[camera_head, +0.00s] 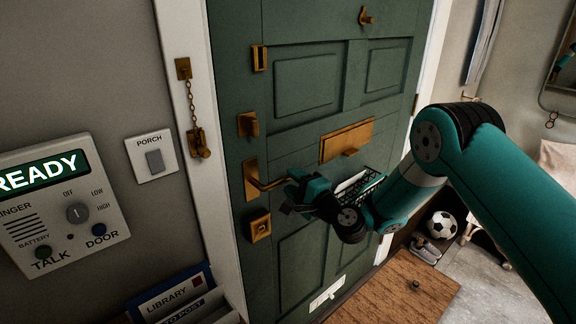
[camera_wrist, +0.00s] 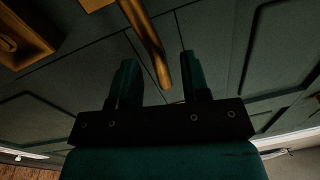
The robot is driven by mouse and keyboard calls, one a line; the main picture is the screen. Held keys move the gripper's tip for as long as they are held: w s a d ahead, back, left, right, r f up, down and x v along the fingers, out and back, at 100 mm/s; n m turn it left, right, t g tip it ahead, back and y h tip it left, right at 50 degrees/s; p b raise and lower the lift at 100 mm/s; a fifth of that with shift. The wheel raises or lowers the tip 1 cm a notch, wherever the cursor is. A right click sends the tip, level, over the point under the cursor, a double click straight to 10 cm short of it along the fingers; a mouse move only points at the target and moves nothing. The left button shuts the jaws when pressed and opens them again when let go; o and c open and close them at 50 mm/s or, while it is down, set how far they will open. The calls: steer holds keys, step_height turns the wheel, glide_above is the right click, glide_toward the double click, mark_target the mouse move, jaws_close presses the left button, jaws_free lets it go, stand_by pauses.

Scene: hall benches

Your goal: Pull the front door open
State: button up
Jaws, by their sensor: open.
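The green front door (camera_head: 310,110) looks shut in its white frame. Its brass lever handle (camera_head: 262,183) is on the door's left side and points right. My gripper (camera_head: 288,193) is at the lever's free end, jaws open. In the wrist view the lever (camera_wrist: 150,45) runs down between the two fingers of my gripper (camera_wrist: 158,62), with its end showing in the gap. The fingers are not closed on it, and I cannot tell whether either touches it.
A brass chain (camera_head: 190,105) hangs on the frame, off the door. Brass locks sit above (camera_head: 248,124) and below (camera_head: 260,227) the handle. A wire basket (camera_head: 360,186) is under the letter slot (camera_head: 347,140). A doormat (camera_head: 395,290), football (camera_head: 441,226) and file box (camera_head: 170,297) are near the door.

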steer(key=shift+p+x, duration=0.35)
steer(key=shift+x, duration=0.8)
jaws_close()
